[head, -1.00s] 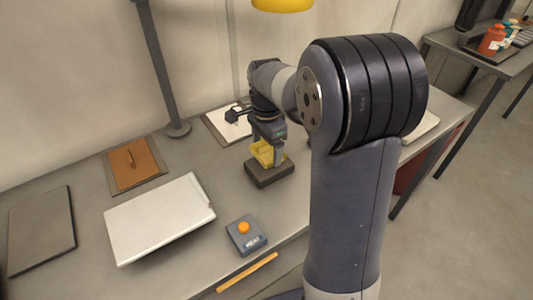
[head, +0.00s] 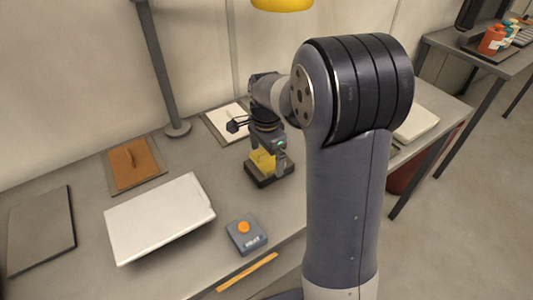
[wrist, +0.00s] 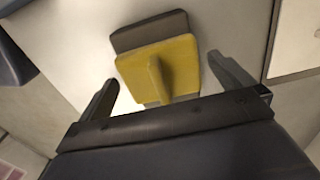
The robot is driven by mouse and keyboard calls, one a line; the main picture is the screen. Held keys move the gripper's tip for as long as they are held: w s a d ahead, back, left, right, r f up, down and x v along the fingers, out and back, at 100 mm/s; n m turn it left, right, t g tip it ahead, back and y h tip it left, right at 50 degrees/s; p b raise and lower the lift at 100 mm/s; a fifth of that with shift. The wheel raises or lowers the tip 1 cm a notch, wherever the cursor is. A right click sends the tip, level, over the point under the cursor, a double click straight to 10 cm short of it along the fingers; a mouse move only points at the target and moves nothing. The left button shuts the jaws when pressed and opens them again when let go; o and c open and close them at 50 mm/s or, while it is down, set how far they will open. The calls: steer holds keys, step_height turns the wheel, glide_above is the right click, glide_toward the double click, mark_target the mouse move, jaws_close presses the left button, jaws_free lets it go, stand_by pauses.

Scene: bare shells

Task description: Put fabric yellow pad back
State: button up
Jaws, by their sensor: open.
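The yellow pad (head: 262,160) lies on a dark block (head: 270,181) on the grey table in the head view. In the wrist view the yellow pad (wrist: 178,65) shows a raised ridge handle across its middle, and part of the dark block (wrist: 150,31) shows beyond it. My gripper (head: 274,157) is just above the pad in the head view, partly hiding it. In the wrist view my gripper (wrist: 162,70) has its fingers apart on either side of the pad, with nothing clearly held. I cannot tell whether a finger touches it.
An orange pad (head: 133,158) on a grey mat, a white closed panel (head: 158,225), a dark panel (head: 41,230) and a box with an orange button (head: 246,235) lie on the table. A post (head: 165,70) stands behind. A yellow strip (head: 247,272) runs along the front edge.

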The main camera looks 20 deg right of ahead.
steer(key=shift+r, duration=0.1)
step_height(320, 180, up, 12)
stand_by(0.5)
stand_by(1.5)
